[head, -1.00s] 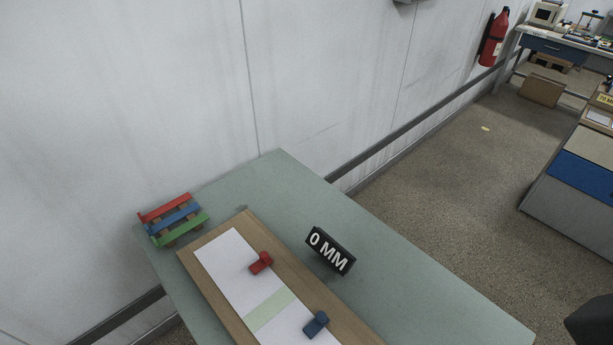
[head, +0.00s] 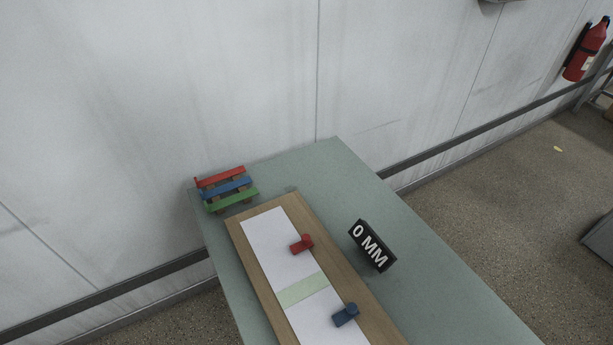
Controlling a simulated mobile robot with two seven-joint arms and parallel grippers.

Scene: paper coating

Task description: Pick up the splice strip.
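Three coloured strips lie side by side on a small wooden rack at the table's far left corner: a red strip (head: 220,176), a blue strip (head: 228,187) and a green strip (head: 233,199). A pale green band (head: 303,291) crosses the white paper (head: 267,240) on a wooden board (head: 290,211). I cannot tell which of these is the splice strip. A red block (head: 302,244) and a blue block (head: 345,315) sit on the paper's right edge, either side of the band. Neither of my grippers is in view.
A black "0 MM" display block (head: 371,246) stands on the green table (head: 325,175), right of the board. The table's far end is near the wall (head: 150,90). Open floor (head: 500,190) lies to the right. A fire extinguisher (head: 587,50) hangs at upper right.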

